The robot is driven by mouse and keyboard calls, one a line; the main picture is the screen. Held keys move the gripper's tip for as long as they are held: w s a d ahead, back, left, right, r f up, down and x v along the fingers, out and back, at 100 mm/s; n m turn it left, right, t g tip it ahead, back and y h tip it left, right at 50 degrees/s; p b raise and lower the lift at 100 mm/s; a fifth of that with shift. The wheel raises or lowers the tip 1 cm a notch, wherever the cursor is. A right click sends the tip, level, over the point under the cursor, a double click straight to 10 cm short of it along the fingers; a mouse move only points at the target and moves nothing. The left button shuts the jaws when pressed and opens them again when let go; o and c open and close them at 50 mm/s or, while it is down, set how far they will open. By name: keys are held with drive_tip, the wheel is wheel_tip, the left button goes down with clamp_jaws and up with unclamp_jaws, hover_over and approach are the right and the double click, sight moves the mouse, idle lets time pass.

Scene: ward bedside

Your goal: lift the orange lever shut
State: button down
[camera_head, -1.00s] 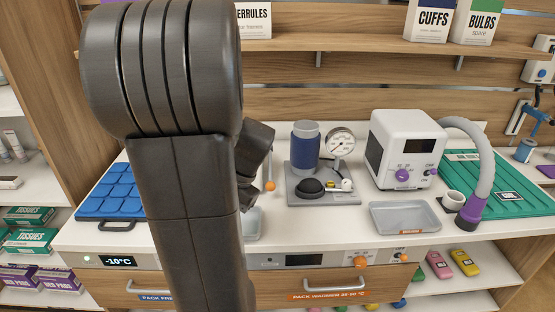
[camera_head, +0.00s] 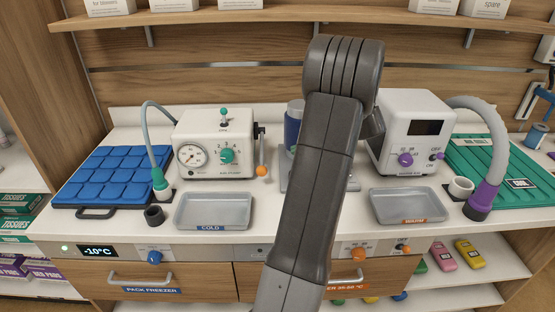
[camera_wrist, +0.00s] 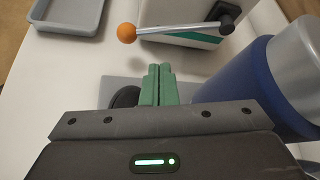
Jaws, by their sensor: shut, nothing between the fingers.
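The orange lever (camera_head: 261,152) is a thin metal rod with an orange ball on the right side of a white box-shaped unit (camera_head: 214,125). It hangs down from a dark pivot in the head view. In the wrist view the lever (camera_wrist: 178,27) lies across the top, ball at left and dark pivot at right. My gripper (camera_wrist: 159,70) has green fingers, together and empty. The fingertips are apart from the lever, below its rod in that picture. In the head view my arm hides the gripper.
A blue cylinder (camera_wrist: 235,90) stands close right of my fingers. A grey COLD tray (camera_head: 213,212) is in front of the white unit. A second white unit (camera_head: 412,135) and a WARM tray (camera_head: 407,206) are at right. A wooden shelf (camera_head: 250,18) runs above.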

sight(262, 150)
drive_tip(key=p+x, duration=0.1)
drive_tip(key=x, duration=0.9)
drive_tip(key=shift+f, duration=0.1)
idle(0.3)
